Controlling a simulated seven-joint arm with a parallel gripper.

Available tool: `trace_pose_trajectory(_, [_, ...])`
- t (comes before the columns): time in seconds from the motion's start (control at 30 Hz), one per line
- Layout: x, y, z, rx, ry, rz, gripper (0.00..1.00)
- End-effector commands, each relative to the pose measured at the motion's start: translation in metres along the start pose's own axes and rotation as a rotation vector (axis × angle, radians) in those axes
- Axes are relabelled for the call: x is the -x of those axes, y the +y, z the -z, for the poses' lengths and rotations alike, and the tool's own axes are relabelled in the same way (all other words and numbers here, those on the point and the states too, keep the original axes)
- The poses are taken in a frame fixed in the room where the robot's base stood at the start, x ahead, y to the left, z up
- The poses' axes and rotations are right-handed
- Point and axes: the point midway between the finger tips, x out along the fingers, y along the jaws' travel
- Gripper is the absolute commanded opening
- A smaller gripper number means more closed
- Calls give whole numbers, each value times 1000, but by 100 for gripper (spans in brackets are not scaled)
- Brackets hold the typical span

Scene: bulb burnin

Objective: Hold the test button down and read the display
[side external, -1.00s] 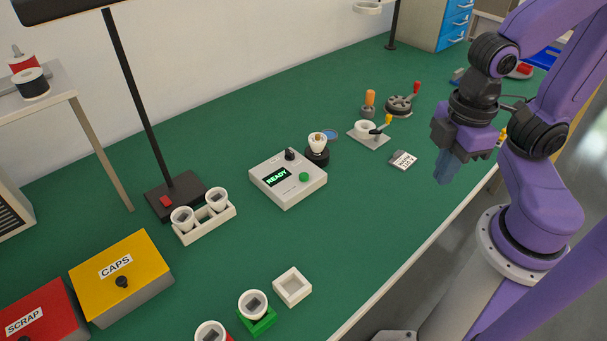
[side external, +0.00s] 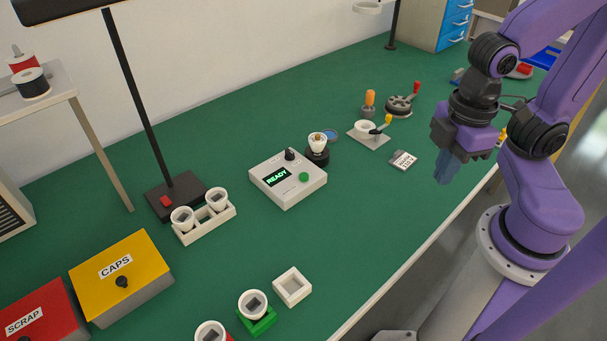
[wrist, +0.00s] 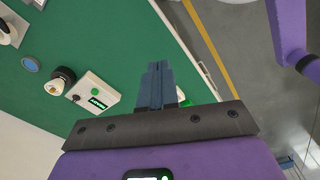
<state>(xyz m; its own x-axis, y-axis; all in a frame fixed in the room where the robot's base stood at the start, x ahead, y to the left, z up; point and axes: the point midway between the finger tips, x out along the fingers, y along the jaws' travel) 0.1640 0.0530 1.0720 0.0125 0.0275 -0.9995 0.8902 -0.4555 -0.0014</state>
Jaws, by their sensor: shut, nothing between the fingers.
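The white tester box (side external: 307,194) sits mid-table. Its dark display (side external: 277,177) reads READY in green letters. A round green button (side external: 304,177) is on its top, with a black knob (side external: 290,154) at the back corner. A white bulb (side external: 317,141) stands in a black socket (side external: 318,157) beside the box. My gripper (side external: 446,172) is shut and empty, held above the table's front edge, well to the right of the button and apart from it. In the wrist view, my shut fingers (wrist: 155,85) point toward the table, with the green button (wrist: 96,92) to their left.
A white rack (side external: 207,226) with bulbs stands left of the tester. A yellow CAPS box (side external: 139,290), a red SCRAP box (side external: 45,307) and an empty white tray (side external: 304,290) are nearer. A lever fixture (side external: 367,141) and small grey device (side external: 403,160) lie right.

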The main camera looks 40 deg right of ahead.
Motion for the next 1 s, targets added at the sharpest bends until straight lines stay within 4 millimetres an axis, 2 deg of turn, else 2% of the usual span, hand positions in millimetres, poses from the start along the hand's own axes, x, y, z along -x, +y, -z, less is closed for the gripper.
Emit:
trace_pose_trajectory(0.13, [-2,0,5,-45,10,7,0])
trace_pose_trajectory(0.23, [-6,2,17,-157,38,23,0])
trace_pose_trajectory(0.47, [-22,16,67,-648,152,100,0])
trace_pose_trajectory(0.77, [-44,61,129,-1367,316,232,0])
trace_pose_trajectory(1.0, [-62,116,163,-1938,462,361,0])
